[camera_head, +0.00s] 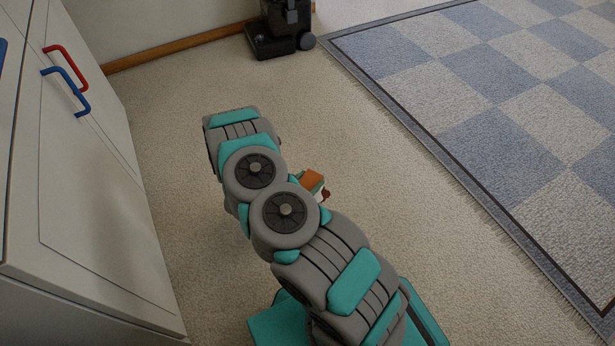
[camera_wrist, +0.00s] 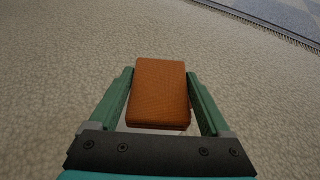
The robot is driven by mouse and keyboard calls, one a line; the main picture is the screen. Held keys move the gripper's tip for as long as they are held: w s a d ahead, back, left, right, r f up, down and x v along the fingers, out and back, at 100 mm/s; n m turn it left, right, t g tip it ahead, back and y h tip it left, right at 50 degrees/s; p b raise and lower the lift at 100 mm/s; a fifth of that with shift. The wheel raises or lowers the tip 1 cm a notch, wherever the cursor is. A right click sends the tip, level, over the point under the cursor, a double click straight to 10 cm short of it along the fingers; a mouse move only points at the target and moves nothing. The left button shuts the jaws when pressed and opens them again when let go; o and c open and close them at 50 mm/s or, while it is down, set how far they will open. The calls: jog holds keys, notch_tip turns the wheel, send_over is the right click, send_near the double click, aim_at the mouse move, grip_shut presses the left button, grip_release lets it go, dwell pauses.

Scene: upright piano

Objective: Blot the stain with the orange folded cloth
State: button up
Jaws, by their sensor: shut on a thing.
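The orange folded cloth (camera_wrist: 160,92) is between the two green fingers of my gripper (camera_wrist: 159,75) in the wrist view. The fingers are shut on its left and right sides. In the head view the cloth (camera_head: 312,178) shows just right of my arm, which hides most of my gripper. A small dark red patch (camera_head: 325,195) shows beside the cloth there. I cannot tell whether it is the stain on the carpet.
A white cabinet (camera_head: 85,190) with red and blue handles stands at the left. A blue and grey checked rug (camera_head: 510,130) lies at the right. A black device (camera_head: 278,32) stands at the back by a wooden baseboard. Beige carpet (camera_head: 400,220) between them is clear.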

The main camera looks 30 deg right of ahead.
jog(key=shift+f+b, duration=1.6)
jog(key=shift+f, duration=1.2)
jog(key=shift+f, duration=0.6)
jog(key=shift+r+p, duration=1.6)
jog(key=shift+r, duration=1.95)
